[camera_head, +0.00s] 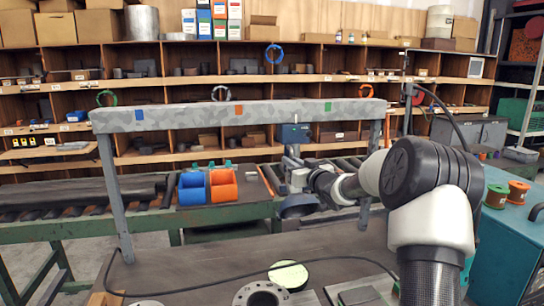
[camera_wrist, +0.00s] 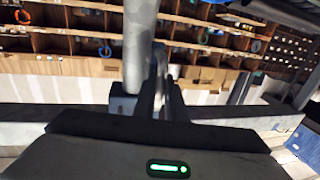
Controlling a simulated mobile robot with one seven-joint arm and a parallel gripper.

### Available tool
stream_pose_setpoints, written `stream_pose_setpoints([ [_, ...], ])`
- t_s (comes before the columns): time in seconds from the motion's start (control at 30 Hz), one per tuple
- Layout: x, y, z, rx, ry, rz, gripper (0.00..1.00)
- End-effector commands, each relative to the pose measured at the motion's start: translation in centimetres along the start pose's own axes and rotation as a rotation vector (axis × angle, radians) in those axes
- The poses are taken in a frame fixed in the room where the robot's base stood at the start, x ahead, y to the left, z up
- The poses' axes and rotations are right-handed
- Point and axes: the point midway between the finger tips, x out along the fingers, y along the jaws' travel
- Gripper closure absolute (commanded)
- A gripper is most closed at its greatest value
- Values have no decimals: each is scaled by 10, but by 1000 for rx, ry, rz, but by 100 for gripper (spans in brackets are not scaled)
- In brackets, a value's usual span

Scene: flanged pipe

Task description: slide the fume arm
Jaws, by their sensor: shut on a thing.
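The fume arm hangs below a grey overhead beam (camera_head: 190,117). Its blue carriage block (camera_head: 294,133) sits under the beam, between the orange mark (camera_head: 239,110) and the green mark (camera_head: 327,106), nearer the green. A dark round hood (camera_head: 298,206) is at its lower end. My gripper (camera_head: 297,178) is at the arm's lower part, just above the hood. In the wrist view a grey tube (camera_wrist: 139,45) stands beside the dark fingers (camera_wrist: 163,80). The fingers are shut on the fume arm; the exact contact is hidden.
A blue mark (camera_head: 139,114) is on the beam's left end. Grey posts (camera_head: 115,200) carry the beam. A flange (camera_head: 261,296) and a pale green disc (camera_head: 289,275) lie on the bench in front.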

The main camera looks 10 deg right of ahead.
Motion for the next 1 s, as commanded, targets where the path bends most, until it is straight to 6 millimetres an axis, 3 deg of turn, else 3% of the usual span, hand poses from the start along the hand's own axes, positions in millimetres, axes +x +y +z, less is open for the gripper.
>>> stream_pose_setpoints([
  [0.03, -6, 25, -6, 2, -5, 16, 100],
  [0.1, -10, 44, -5, 1, -6, 14, 100],
  [0.4, -20, 97, -2, 0, -3, 7, 100],
  [0.63, -23, 113, 0, -1, -3, 6, 100],
  [1.0, -23, 113, 0, 0, -2, 5, 100],
])
